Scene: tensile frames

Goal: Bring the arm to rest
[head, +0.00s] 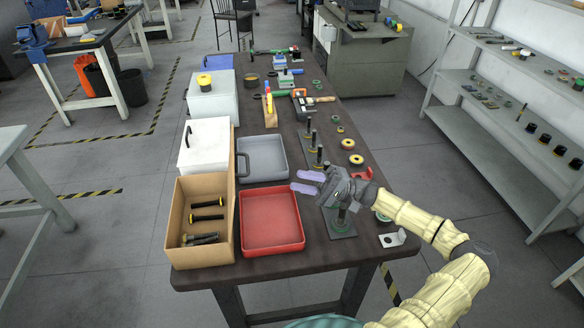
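My gripper (308,182) is at the end of my cream-sleeved arm, which reaches in from the lower right over the near part of the dark workbench (330,245). Its two pale purple fingers point left and stand apart, with nothing visible between them. The fingers hover close to the right edges of the red tray (272,247) and the grey tray. My gripper's body hides part of a dark stand with a flat base plate (341,227). I cannot tell whether it touches that stand.
A cardboard box (174,222) with dark handled items stands left of the red tray. A grey tray (262,178) and white boxes (205,158) lie beyond. Upright posts (319,157) and yellow rings (356,159) stand near my gripper. A metal bracket (392,239) lies near the right edge.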

